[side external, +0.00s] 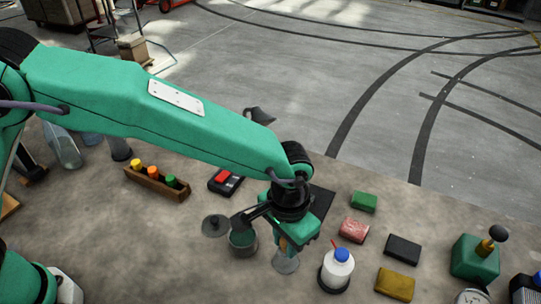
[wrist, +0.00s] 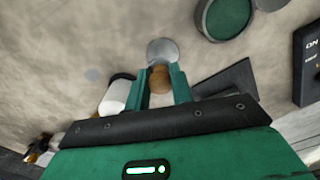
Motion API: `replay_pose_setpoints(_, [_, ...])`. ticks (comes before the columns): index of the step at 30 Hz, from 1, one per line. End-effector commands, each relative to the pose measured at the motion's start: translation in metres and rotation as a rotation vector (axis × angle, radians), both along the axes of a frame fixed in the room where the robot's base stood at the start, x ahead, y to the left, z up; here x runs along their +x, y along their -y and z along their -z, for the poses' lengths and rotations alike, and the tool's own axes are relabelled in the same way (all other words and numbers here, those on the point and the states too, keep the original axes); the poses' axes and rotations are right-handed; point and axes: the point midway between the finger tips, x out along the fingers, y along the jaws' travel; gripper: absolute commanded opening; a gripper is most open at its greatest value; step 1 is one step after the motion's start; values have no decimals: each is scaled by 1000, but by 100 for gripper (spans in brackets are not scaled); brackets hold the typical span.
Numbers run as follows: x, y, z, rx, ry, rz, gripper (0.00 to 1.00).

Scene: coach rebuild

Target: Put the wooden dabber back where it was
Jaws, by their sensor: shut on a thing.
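The wooden dabber (wrist: 160,79) shows in the wrist view as a rounded brown end between my two green fingers. In the side view, only a small orange-brown part of it (side external: 284,245) shows beside my gripper (side external: 291,247), which points down and is shut on it. A pale grey round piece lies just beyond the fingertips in the wrist view (wrist: 162,49), and shows below them in the side view (side external: 286,263). I cannot tell whether it is the dabber's lower end or a separate holder, nor whether the dabber touches the table.
An open pot with green contents (side external: 243,239) stands close left of my gripper, near a dark lid (side external: 215,225). A white bottle with a blue cap (side external: 338,266) stands close right. Several coloured blocks lie farther right. A wooden rack (side external: 156,184) sits at the left.

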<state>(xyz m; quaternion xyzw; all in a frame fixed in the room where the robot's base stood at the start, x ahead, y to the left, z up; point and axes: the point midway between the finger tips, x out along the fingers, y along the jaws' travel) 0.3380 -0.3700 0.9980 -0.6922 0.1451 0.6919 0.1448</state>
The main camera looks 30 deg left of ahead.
Motion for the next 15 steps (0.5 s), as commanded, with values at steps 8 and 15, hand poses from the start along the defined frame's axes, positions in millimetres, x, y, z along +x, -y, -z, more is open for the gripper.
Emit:
replay_pose_setpoints(8, [6,-1,4,0,0,2,5])
replay_pose_setpoints(15, [5,-2,22,2,-2,1,5])
